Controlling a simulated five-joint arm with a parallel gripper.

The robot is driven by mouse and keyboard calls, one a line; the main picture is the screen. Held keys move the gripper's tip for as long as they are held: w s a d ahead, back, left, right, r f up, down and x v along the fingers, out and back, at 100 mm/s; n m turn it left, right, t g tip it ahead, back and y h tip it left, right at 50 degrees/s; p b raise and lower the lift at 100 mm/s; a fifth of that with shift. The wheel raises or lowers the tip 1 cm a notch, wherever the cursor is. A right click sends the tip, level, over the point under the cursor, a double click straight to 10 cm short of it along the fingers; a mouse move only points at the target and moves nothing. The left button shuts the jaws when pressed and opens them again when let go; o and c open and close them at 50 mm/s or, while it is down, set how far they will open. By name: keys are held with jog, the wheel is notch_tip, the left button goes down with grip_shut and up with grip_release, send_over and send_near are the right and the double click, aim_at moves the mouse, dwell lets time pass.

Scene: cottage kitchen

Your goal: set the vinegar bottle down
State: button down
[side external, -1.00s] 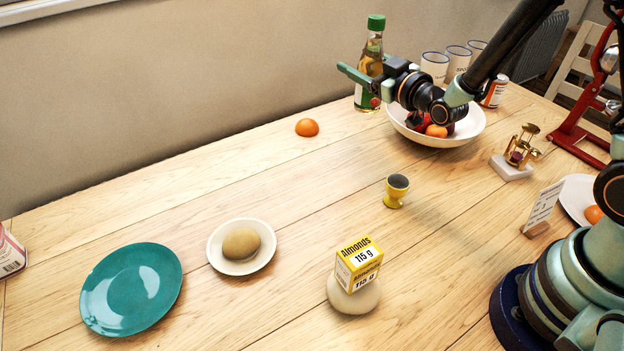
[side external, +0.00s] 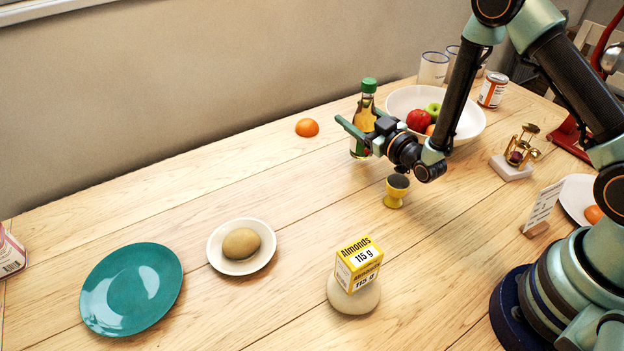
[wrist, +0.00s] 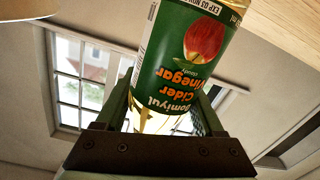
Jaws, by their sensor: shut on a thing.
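The vinegar bottle (side external: 365,108) has a green cap, amber contents and a green label, and stands upright in the side view. My gripper (side external: 361,129) is shut on its body. In the wrist view the bottle's cider vinegar label (wrist: 188,60) fills the space between my fingers (wrist: 163,108). The bottle's lower end is close to the table (side external: 200,187), left of the fruit bowl. I cannot tell whether its base touches the wood.
An orange (side external: 307,127) lies to the left. Bare wood lies between the orange and the small egg-shaped item's dish (side external: 218,253).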

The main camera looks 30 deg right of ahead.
jog(key=shift+f, duration=0.95)
jog(key=shift+f, duration=0.2)
grip_release()
